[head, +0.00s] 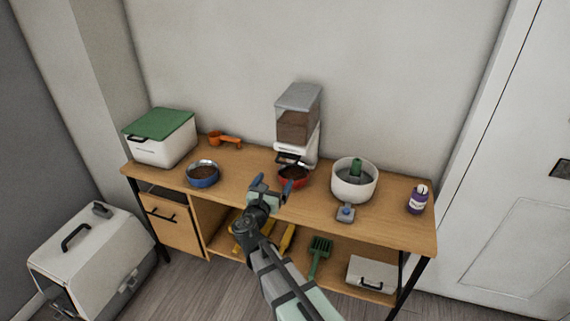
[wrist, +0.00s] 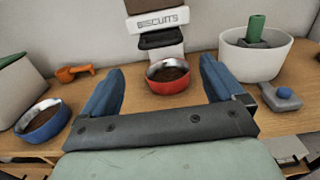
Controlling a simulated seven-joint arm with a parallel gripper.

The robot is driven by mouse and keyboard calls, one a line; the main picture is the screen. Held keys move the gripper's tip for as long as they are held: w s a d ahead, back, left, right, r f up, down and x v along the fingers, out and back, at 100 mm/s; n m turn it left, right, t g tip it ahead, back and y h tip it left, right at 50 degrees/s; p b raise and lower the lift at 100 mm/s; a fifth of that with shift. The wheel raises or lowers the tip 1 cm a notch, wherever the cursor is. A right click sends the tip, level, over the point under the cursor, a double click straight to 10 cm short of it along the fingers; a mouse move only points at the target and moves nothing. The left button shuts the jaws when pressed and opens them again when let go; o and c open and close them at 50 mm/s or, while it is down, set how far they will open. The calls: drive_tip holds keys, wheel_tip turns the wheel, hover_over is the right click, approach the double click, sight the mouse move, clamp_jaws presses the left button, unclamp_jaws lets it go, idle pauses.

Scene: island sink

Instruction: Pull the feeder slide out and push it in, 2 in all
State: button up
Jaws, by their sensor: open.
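The feeder (head: 298,125) stands at the back of the wooden table, with a grey lid, a clear hopper of brown biscuits and a white base. Its dark slide (head: 288,160) shows at the front, below the "BISCUITS" label; it is also in the wrist view (wrist: 162,39). I cannot tell how far out the slide is. A red bowl (wrist: 161,86) of brown food sits in front of and below it. My gripper (head: 271,184) is open and empty, in front of the bowl. In the wrist view its blue fingers (wrist: 160,90) frame the bowl, apart from the slide.
A blue bowl (head: 203,181) and orange scoop (head: 224,139) lie left, beside a green-lidded white box (head: 160,151). A white bowl (head: 341,188) with a green item and a grey blue-buttoned object (head: 345,214) stand right, then a purple bottle (head: 417,203).

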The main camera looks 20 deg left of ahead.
sight(285, 163)
drive_tip(key=w, duration=1.1)
drive_tip(key=shift+c, duration=0.3)
drive_tip(key=c, duration=1.3)
drive_tip(key=s, duration=0.3)
drive_tip(key=shift+s, duration=0.15)
drive_tip(key=o, duration=1.4)
drive_tip(key=shift+c, duration=0.2)
drive_tip(key=shift+s, duration=0.1)
